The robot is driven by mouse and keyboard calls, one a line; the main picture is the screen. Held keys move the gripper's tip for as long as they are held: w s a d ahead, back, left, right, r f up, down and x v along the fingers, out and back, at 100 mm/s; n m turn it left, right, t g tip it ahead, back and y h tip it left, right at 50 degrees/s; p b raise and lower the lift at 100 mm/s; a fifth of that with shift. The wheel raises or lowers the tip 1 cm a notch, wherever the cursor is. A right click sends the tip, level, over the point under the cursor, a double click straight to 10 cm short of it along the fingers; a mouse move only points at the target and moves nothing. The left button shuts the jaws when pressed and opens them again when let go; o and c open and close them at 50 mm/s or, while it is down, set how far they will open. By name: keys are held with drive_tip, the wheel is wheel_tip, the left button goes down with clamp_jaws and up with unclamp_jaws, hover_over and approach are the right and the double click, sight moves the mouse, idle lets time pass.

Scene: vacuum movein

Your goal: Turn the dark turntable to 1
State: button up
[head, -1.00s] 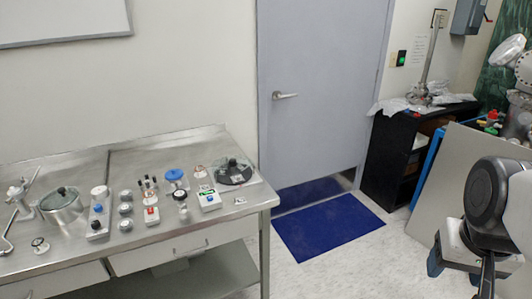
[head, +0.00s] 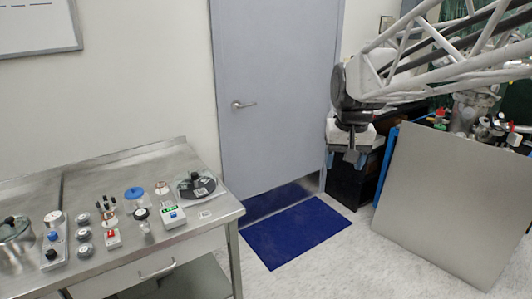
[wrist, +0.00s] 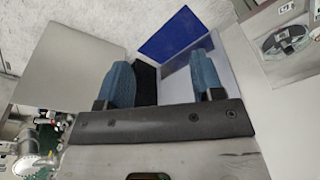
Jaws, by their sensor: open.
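The dark turntable (head: 197,186) is a round dark disc with a black knob and pale label marks. It sits at the right end of the steel table; its number is too small to read. It also shows in the wrist view (wrist: 284,40) at the top right. My gripper (head: 351,156) hangs in front of the door's right side and the dark shelf, well to the right of the turntable and apart from it. In the wrist view its two blue fingers (wrist: 165,82) are spread with nothing between them.
A blue mat (head: 298,232) lies on the floor. A grey panel (head: 450,200) leans at the right. The space between gripper and table is clear.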

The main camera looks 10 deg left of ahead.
drive_tip(key=w+a+n, duration=0.1)
drive_tip(key=w+a, duration=1.1)
drive_tip(key=n+g, duration=0.2)
drive_tip(key=n, duration=0.1)
hover_over(194, 174)
drive_tip(key=f, duration=1.9)
drive_tip(key=shift+w+d+f, duration=0.1)
drive_tip(key=shift+d+f, duration=0.2)
drive_tip(key=shift+f, duration=0.05)
drive_tip(key=shift+a+f, duration=0.2)
drive_tip(key=shift+a, duration=0.1)
drive_tip(key=shift+f, duration=0.15)
drive_tip(key=shift+f, duration=3.8)
clamp_jaws()
